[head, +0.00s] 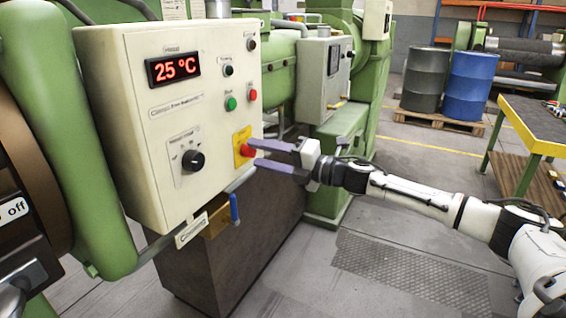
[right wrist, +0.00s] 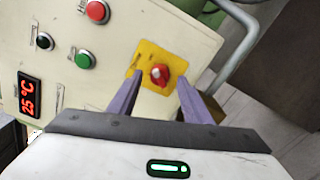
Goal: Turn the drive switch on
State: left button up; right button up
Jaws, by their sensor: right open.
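A red rotary switch (head: 247,150) sits on a yellow plate (head: 240,136) at the lower right of the cream control box (head: 130,122). I cannot read which switch is named drive. My right gripper (head: 260,153) is open and empty, its two purple fingers pointing at the red switch from the right. In the right wrist view, the red switch (right wrist: 159,75) shows between the fingertips (right wrist: 157,80). I cannot tell whether they touch it. A black knob (head: 193,160) is on the same box to the left. My left gripper is not in view.
The box also has a green button (head: 231,103), a red button (head: 253,95) and a display (head: 173,68) reading 25 °C. A blue-handled lever (head: 234,208) hangs below. Barrels (head: 472,86) and a workbench (head: 540,140) stand at the right. The floor between is clear.

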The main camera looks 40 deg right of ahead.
jog(key=b+v, duration=0.2)
jog(key=v, duration=0.6)
dwell(0.4)
dwell(0.5)
jog(key=s+a+f+m+g+h, duration=0.15)
jog(key=s+f+m, duration=0.3)
jog(key=f, duration=0.55)
jog(key=s+a+f+m+g+h, duration=0.1)
jog(key=s+a+f+m+h, duration=0.3)
jog(key=f, duration=0.6)
jog(key=s+a+f+m+g+y, duration=0.1)
jog(key=s+a+f+m, duration=0.15)
jog(key=f+m, duration=0.6)
jog(key=s+a+f+m+g, duration=0.2)
jog(key=s+a+f+m, duration=0.1)
jog(key=s+a+f, duration=0.4)
jog(key=s+a+f+m+g, duration=0.2)
jog(key=s+a+f+m, duration=0.2)
jog(key=s+a+f, duration=0.4)
jog(key=s+a, duration=0.1)
jog(key=a, duration=0.3)
jog(key=shift+a+g, duration=0.15)
jog(key=shift+g, duration=0.2)
jog(key=shift+r, duration=0.1)
